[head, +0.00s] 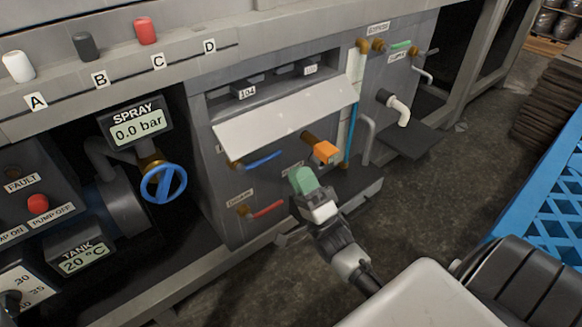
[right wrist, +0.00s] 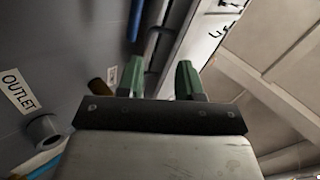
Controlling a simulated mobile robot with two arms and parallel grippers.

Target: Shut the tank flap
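The tank flap (head: 285,118) is a pale, wide panel on the front of the grey tank cabinet (head: 222,205). It stands open, slanting outward below a dark recess. My right gripper (head: 303,180), with green fingertips, is below the flap and in front of the cabinet, apart from the flap in the head view. In the right wrist view its two fingers (right wrist: 159,80) stand apart, with nothing clearly held between them. A pale surface with dark marks lies beyond them; I cannot tell whether it is the flap. My left gripper is not in view.
An orange-handled valve (head: 325,152), a blue lever (head: 258,160) and a red lever (head: 265,208) stick out near my right gripper. A blue handwheel (head: 163,183) is further left. A blue crate (head: 545,190) stands at the right; the floor between is open.

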